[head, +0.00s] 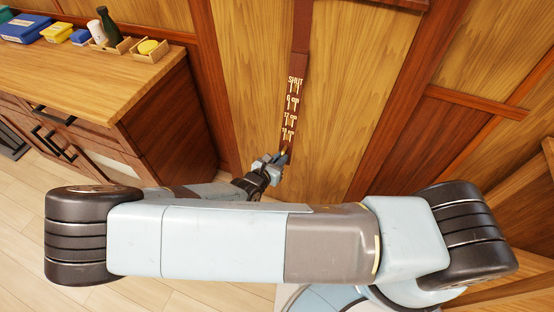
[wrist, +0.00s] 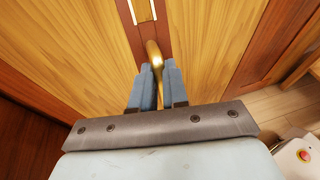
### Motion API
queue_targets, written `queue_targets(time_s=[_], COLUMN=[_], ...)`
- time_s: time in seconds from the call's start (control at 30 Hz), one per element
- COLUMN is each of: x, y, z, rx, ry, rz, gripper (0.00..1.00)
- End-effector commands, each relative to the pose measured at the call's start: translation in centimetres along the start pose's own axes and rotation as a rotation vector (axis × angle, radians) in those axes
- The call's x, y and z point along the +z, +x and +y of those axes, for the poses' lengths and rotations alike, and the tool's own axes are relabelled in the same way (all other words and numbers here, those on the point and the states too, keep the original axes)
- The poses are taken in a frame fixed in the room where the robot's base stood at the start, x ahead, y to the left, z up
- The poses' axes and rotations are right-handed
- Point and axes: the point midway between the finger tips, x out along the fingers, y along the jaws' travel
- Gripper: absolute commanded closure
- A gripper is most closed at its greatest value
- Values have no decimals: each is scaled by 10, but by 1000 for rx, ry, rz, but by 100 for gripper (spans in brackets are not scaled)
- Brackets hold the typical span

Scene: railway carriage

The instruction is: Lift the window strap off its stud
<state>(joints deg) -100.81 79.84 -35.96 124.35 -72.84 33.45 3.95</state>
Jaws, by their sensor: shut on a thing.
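A dark red strip (head: 293,100), which I take for the window strap or its backing, runs down the wood panel in the head view. It carries pale lettering, with "SHUT" at the top, and several pale marks below. Its lower end shows at the top of the wrist view (wrist: 131,13). A curved brass piece (wrist: 153,50) stands just below it. My gripper (wrist: 157,72) is shut on this brass piece; it also shows in the head view (head: 279,161) at the strip's lower end. The stud cannot be told apart, nor whether the brass piece is fixed to the strap.
A wooden counter (head: 150,85) stands at the left. On it are boxes, a dark green bottle (head: 107,26) and a small tray (head: 150,57) with a yellow thing. Dark wood posts frame the panel. Floor (head: 25,185) shows at the lower left.

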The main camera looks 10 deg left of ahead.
Motion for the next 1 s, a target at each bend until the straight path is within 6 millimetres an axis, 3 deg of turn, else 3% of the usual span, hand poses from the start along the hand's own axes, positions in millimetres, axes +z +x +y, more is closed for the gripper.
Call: queue_targets(time_s=[0.27,0.3,0.57,0.87,1.0], x=[0,0,0,0,0], y=[1,1,1,-2,-16], z=[-1,-1,-1,0,0], rx=[-3,-3,-3,-3,-1], ry=[-1,-1,-1,0,0], rz=[1,1,1,1,3], gripper=[100,84,60,60,60])
